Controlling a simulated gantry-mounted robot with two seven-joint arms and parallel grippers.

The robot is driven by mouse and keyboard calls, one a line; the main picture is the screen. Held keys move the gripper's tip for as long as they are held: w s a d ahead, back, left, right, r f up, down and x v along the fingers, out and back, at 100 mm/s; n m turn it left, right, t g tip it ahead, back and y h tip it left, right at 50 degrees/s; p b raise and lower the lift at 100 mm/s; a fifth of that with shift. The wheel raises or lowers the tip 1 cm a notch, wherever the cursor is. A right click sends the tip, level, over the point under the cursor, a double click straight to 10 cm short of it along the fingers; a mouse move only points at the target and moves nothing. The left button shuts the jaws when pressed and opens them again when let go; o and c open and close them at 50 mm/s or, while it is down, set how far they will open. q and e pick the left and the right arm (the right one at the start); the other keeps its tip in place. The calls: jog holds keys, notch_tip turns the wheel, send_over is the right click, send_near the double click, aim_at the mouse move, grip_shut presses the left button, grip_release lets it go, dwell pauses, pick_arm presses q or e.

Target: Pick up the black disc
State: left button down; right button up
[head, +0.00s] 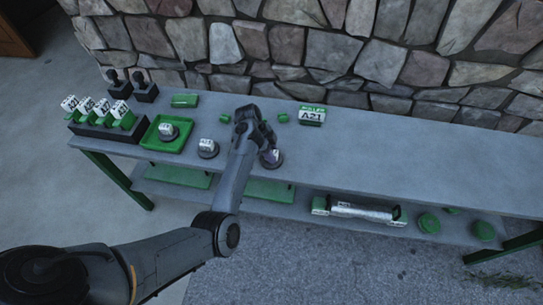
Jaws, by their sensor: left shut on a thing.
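My left gripper (268,150) reaches over the grey table (420,160) from the front. It is shut on the black disc (274,162) near the table's front edge; its fingers partly hide the disc. I cannot tell whether the disc touches the table. A similar dark disc (208,150) with a white top piece stands to the left on the table. Another one (168,133) sits in a green tray (155,144). My right gripper is not in view.
A rack (95,130) with several white-and-green labelled blocks and two black knobbed pieces (145,90) stand at the left end. A labelled A21 block (312,116) and small green blocks lie toward the back. The table's right half is clear. A stone wall (330,50) rises behind.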

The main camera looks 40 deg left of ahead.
aim_at(276, 152)
pick_arm(q)
jog(key=shift+r, duration=0.2)
jog(key=shift+r+p, duration=0.3)
jog(key=shift+r, duration=0.35)
notch_tip(276, 152, up, 3)
jog(key=shift+f+p, duration=0.15)
jog(key=shift+p, duration=0.2)
jog(key=s+d+r+p, duration=0.25)
jog(key=d+r, duration=0.35)
jog(key=d, duration=0.4)
notch_tip(276, 152, up, 12)
jog(key=s+d+p, duration=0.1)
jog(key=p, duration=1.1)
jog(key=shift+f, duration=0.15)
